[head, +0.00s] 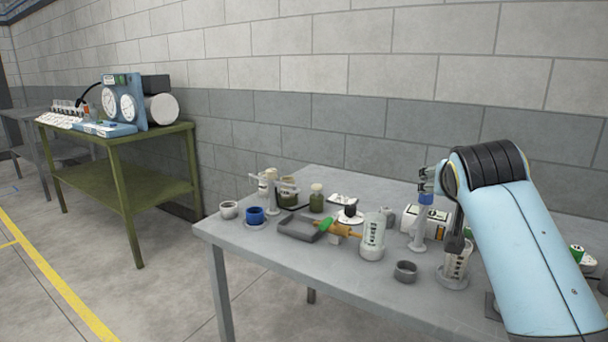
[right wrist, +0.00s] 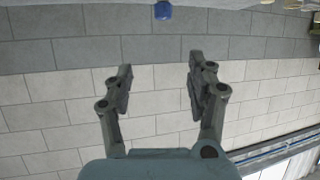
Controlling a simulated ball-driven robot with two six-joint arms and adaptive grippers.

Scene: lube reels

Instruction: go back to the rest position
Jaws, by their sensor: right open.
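My right gripper (head: 430,181) is above the right part of the grey table (head: 225,232), with my blue arm reaching up from the lower right. In the right wrist view its two fingers (right wrist: 160,78) are spread apart with nothing between them, and the brick wall shows behind. A white stand with a blue top (head: 420,226) stands just below the gripper in the head view. A blue piece (right wrist: 163,10) shows at the top edge of the right wrist view, beyond the fingertips. My left gripper is in neither view.
The table holds a grey tray (head: 284,228), a blue-rimmed cup (head: 255,215), a clear labelled jar (head: 372,240), a dark grey ring (head: 405,271) and several bottles. A green bench (head: 117,160) with gauges (head: 128,106) stands at the left. The brick wall (head: 310,60) is behind. Floor at left is clear.

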